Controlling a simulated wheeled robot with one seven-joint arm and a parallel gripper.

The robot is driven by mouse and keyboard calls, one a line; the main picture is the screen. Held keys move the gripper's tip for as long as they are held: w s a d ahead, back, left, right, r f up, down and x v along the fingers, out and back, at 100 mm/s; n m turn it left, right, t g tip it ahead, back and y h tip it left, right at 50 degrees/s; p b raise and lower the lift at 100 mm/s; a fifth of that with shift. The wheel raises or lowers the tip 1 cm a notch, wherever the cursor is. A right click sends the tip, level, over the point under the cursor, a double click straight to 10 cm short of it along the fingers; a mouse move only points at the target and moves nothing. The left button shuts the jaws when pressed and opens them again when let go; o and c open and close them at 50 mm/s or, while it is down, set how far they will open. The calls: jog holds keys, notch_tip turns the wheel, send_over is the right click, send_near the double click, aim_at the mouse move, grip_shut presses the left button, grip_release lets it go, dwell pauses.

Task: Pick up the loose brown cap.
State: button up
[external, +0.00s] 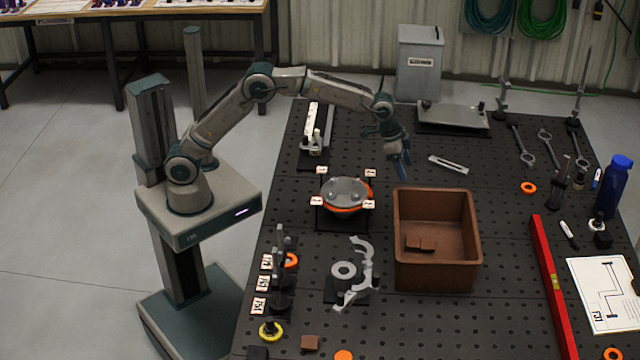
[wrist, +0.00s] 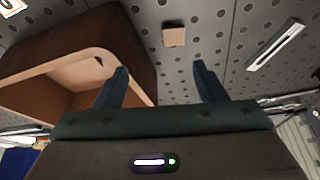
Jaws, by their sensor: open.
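A small square brown cap (wrist: 174,37) lies on the dark perforated bench in the wrist view, between the brown bin and a slotted metal bar. I cannot make it out in the external view, where my gripper may cover it. My gripper (wrist: 160,67) is open and empty, its two fingers apart, with the cap beyond the fingertips and between their lines. In the external view my gripper (external: 404,176) is above the bench, just behind the bin's back left corner. Another small brown block (external: 310,343) lies at the bench's front left.
The open brown bin (external: 470,270) holds brown blocks (external: 420,243). The slotted bar (external: 448,164) lies right of my gripper. An orange-rimmed round fixture (external: 346,194) with small cards stands left of the bin. A red level (external: 552,290) lies further right.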

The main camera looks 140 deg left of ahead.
jog(key=a+f, duration=0.1)
jog(key=f, duration=0.2)
jog(key=w+a+f+p, duration=0.1)
jog(key=a+f, duration=0.1)
jog(key=f, duration=0.1)
jog(key=w+a+f, duration=0.1)
jog(key=f, duration=0.2)
jog(key=shift+a+p, duration=0.35)
jog(key=shift+p+x, duration=1.15)
jog(key=shift+x, duration=1.6)
jog(key=shift+w+r, duration=0.1)
jog(key=c, duration=1.1)
